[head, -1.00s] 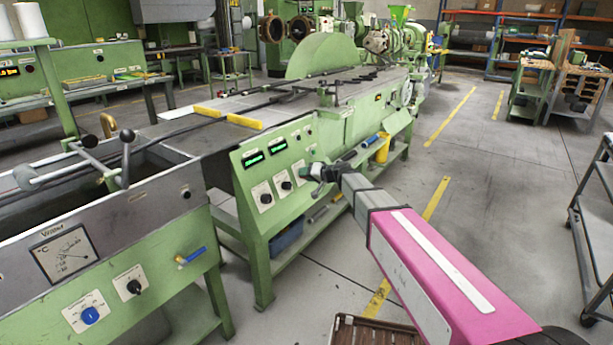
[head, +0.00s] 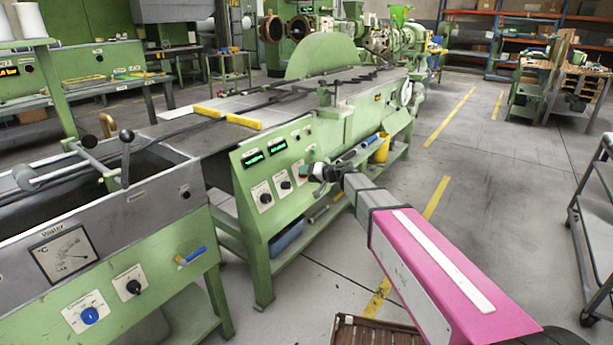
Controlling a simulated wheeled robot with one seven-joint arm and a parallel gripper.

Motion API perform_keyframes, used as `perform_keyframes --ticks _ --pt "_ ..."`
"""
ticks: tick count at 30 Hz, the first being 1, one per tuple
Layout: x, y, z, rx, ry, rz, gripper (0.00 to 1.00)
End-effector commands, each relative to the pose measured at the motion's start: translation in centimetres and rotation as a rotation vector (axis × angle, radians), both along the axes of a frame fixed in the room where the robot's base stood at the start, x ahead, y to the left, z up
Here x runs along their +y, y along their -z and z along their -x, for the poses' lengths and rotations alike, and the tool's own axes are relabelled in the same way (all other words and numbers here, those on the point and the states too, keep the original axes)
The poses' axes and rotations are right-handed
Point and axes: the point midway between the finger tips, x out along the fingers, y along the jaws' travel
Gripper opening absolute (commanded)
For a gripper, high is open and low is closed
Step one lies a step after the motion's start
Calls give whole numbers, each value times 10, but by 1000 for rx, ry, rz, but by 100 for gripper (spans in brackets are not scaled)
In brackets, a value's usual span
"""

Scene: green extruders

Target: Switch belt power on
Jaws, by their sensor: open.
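The green control panel (head: 243,180) of the extruder line stands in the middle of the head view. It has two lit green displays (head: 253,159) and several black rotary knobs (head: 265,198) on white plates. My gripper (head: 308,172) is close in front of the panel's right part, beside the rightmost knob area. It is open and holds nothing that I can see. My arm partly hides that part of the panel, and I cannot tell whether the fingers touch it. No label reading belt power is legible.
A water trough (head: 130,205) with a gauge (head: 64,254), a blue knob (head: 90,315) and a black knob (head: 133,287) stands at left. A yellow container (head: 382,148) sits on the lower shelf. A brown slatted crate (head: 375,332) is on the floor. A cart (head: 590,240) stands at right.

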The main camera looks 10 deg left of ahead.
Motion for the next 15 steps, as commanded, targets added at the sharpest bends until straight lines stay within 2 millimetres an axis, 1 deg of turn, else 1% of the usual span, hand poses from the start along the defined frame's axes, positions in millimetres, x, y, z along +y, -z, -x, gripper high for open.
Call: perform_keyframes --ticks 1,9,12,15 --pt "-8 -3 4 -1 2 0 61" --pt "-53 -20 22 -1 2 0 61" --pt "-67 -25 27 -1 2 0 61" --pt "-77 -29 31 0 1 0 61"
